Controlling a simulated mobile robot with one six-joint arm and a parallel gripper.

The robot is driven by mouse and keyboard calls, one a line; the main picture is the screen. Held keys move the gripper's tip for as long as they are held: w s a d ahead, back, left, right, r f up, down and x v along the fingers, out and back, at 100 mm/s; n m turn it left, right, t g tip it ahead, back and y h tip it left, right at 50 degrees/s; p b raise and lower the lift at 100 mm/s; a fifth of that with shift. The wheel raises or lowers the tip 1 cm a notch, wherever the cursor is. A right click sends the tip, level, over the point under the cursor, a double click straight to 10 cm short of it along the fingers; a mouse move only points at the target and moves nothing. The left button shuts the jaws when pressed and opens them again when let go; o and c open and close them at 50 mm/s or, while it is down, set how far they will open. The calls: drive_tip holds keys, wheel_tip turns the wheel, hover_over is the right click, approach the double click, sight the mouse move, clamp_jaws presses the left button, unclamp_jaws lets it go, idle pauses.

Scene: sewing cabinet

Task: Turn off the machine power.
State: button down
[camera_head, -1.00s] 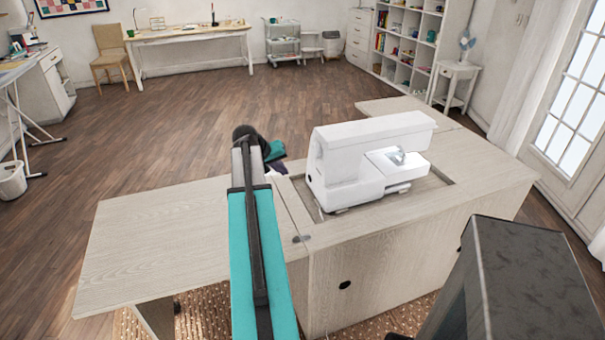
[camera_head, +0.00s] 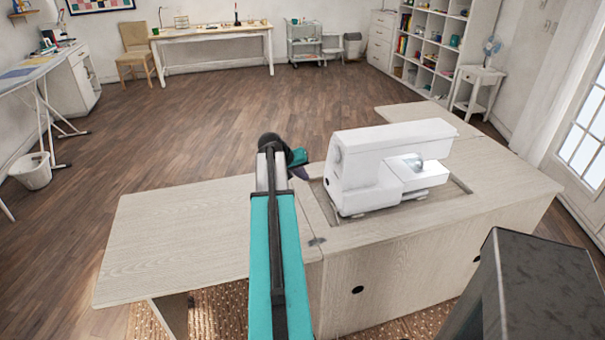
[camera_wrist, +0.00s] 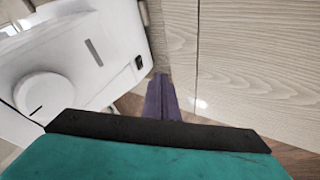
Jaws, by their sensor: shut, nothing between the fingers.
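The white sewing machine (camera_head: 385,165) stands in the recess of the wooden cabinet top. In the wrist view, the end of the machine (camera_wrist: 85,55) fills the upper left, with a round handwheel (camera_wrist: 45,98), a grey slot and a small black switch (camera_wrist: 139,62). I cannot tell the switch's position. My gripper (camera_wrist: 160,82) is shut and empty, its purple fingers pointing up the picture just right of and below the switch. I cannot tell whether they touch the machine. In the head view, my gripper (camera_head: 300,171) is partly hidden behind my arm, left of the machine.
The cabinet's pale wooden leaf (camera_head: 180,235) extends left, bare. The cabinet top (camera_head: 480,165) right of the machine is also clear. A white side table (camera_head: 478,90) with a fan and a cubby shelf (camera_head: 430,45) stand behind. Open floor lies beyond the cabinet.

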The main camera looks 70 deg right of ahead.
sight(327, 182)
drive_tip(key=p+x, duration=0.1)
drive_tip(key=x, duration=0.6)
drive_tip(key=shift+s+d+f+p, duration=0.1)
drive_tip(key=shift+d+f+p, duration=0.1)
drive_tip(key=shift+p, duration=0.15)
drive_tip(key=shift+s+d+r+p, duration=0.1)
drive_tip(key=shift+s+d+p, duration=0.3)
drive_tip(key=shift+s, duration=0.4)
drive_tip(key=shift+s+d+p, duration=0.25)
drive_tip(key=shift+s+d, duration=0.25)
drive_tip(key=shift+s, duration=0.3)
